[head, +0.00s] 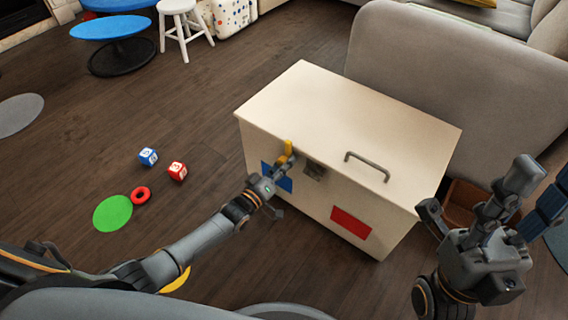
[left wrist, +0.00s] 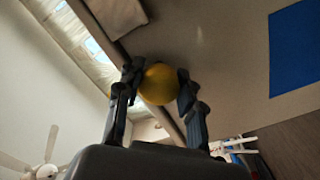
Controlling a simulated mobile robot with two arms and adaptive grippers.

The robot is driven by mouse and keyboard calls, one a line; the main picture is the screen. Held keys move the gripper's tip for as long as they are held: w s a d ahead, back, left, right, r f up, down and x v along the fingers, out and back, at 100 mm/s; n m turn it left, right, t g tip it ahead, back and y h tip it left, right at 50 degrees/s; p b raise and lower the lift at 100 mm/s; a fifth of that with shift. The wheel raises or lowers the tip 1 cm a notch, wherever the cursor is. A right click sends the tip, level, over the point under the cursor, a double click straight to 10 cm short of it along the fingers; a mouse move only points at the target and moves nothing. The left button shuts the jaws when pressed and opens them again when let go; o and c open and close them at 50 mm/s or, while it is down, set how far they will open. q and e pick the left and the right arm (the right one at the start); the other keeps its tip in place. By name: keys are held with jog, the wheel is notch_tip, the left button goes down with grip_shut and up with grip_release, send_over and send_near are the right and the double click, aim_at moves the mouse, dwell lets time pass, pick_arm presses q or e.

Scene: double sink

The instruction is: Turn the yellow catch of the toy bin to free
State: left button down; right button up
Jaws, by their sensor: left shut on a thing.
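The toy bin (head: 350,105) is a cream box with its lid down, in the middle of the head view. Its yellow catch (head: 288,147) stands upright at the front edge of the lid. My left gripper (head: 284,160) is shut on the catch from the front. In the left wrist view the round yellow end of the catch (left wrist: 158,84) sits between the two fingers, which hide its sides. My right gripper (head: 474,196) is open and empty, right of the bin.
A grey handle (head: 367,166) is on the lid and a metal plate (head: 314,169) is on the front. A grey sofa (head: 450,75) stands close behind. Blue (head: 148,157) and red (head: 177,171) blocks and a red ring (head: 140,195) lie on the floor at left.

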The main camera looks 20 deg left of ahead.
pick_arm(q)
jog(key=shift+w+a+r, duration=0.1)
jog(key=shift+w+r, duration=0.05)
jog(key=c, duration=0.8)
grip_release()
jog(key=shift+s, duration=0.25)
jog(key=v, duration=1.1)
jog(key=shift+s+a, duration=0.15)
jog(key=shift+s, duration=0.15)
